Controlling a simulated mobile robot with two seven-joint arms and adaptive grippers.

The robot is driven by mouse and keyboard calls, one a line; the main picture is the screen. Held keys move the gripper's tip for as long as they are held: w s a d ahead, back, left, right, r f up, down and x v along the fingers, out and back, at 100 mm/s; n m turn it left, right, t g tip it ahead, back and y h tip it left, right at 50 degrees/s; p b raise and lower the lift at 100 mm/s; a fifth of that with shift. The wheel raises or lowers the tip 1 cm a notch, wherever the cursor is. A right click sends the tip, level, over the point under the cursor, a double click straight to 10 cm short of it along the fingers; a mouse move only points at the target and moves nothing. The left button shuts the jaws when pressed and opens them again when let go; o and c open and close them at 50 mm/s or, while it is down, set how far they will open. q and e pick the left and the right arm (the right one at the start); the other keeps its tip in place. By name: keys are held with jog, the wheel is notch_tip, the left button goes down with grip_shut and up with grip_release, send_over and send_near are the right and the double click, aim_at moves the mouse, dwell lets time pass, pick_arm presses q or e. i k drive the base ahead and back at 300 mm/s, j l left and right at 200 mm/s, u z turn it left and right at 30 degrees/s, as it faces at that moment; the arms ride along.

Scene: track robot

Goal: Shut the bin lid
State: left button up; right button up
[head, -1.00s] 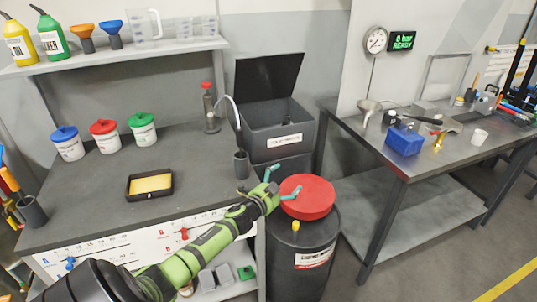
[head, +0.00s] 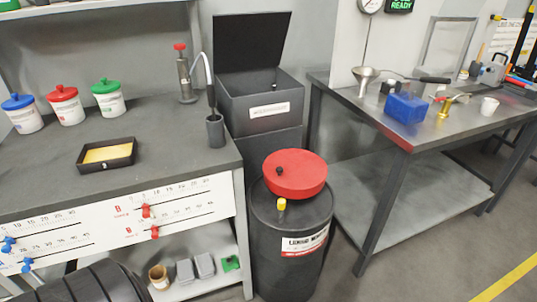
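The black bin (head: 262,103) stands at the back between the two benches, on a dark pedestal, with a white label on its front. Its lid (head: 252,42) is open and stands up nearly vertical behind the bin's opening. A small dark thing shows inside the bin, too small to tell. Neither of my grippers is in view. Part of my own body shows at the bottom left edge.
A dark drum (head: 290,235) with a red round top piece (head: 295,174) stands in front of the bin. The left bench (head: 170,160) holds a pump (head: 185,78) and a grey cup (head: 215,130). The right bench (head: 340,92) holds a blue box (head: 406,107).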

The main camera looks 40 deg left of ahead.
aim_at(244, 41)
jog(key=i+u, duration=0.65)
jog(key=u, duration=0.95)
